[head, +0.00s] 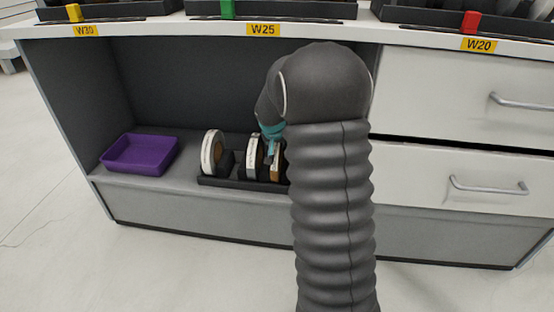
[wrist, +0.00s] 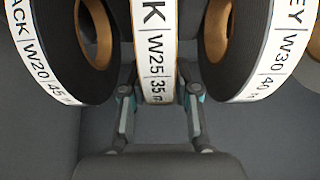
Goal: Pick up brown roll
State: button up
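Rolls of edge band stand upright in a dark holder (head: 230,183) on the low shelf. In the head view a brown-edged roll (head: 276,163) shows at the right, partly hidden by my arm. My gripper (wrist: 159,92) is open, with one finger on each side of the middle roll (wrist: 157,60), labelled "K | W25 | 35 m" in the wrist view. Gaps show between the fingers and this roll. A black roll (wrist: 42,60) labelled W20 is at the left, and a roll (wrist: 258,60) labelled W30 at the right.
A purple tray (head: 140,155) stands on the shelf left of the holder. A white-edged roll (head: 211,153) stands at the holder's left end. White drawers (head: 470,185) are at the right, and a counter (head: 190,27) runs above. Neighbouring rolls stand close to my fingers.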

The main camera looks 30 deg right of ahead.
grip_shut()
jog(key=shift+r, duration=0.2)
